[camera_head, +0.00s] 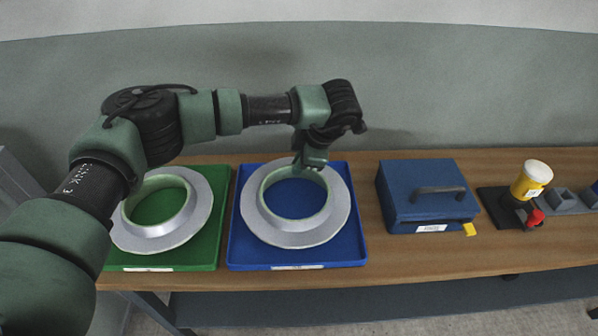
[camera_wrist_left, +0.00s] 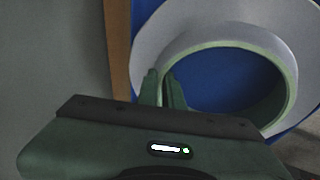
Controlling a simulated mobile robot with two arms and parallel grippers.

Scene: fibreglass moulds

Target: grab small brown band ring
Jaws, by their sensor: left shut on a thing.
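A pale grey ring with a wide flat flange and a raised, light green-edged collar (camera_head: 258,222) lies in the blue tray (camera_head: 345,256). I see no clearly brown ring; this one looks grey. My left gripper (camera_head: 308,168) is over the far side of this ring, pointing down, and its fingers are shut on the collar's rim. In the left wrist view the two fingers (camera_wrist_left: 164,88) stand close together at the rim of the same ring (camera_wrist_left: 285,65). The fingertips are partly hidden by the rim. My right gripper is not in view.
A similar grey ring (camera_head: 197,215) lies in a green tray (camera_head: 190,259) to the left, partly behind my arm. A wall is behind.

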